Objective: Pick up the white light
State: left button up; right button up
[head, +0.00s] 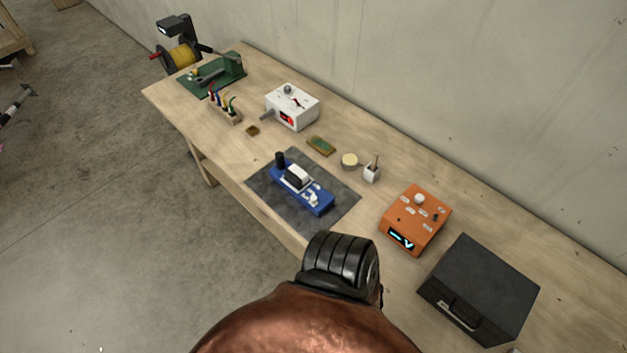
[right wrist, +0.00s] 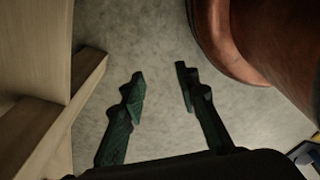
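No thing in the head view shows plainly as a white light. A small white round piece (head: 419,198) sits on top of an orange box (head: 408,226) with a lit blue display. A white block (head: 298,174) sits on a blue device (head: 315,202) on a dark mat (head: 262,187). My right gripper shows in the right wrist view (right wrist: 160,90), its two dark green fingers apart with nothing between them. It is above the concrete floor, beside pale wooden parts. My left gripper is not seen.
The wooden workbench (head: 173,111) stands against a wall (head: 480,80). It also holds a white box (head: 292,107), a dark case (head: 480,290), a white cup (head: 371,174), a spool stand (head: 180,56) and screwdrivers (head: 225,105). Open floor (head: 90,210) lies left of it.

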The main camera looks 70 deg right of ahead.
aim_at(294, 174)
jog(key=z, duration=1.45)
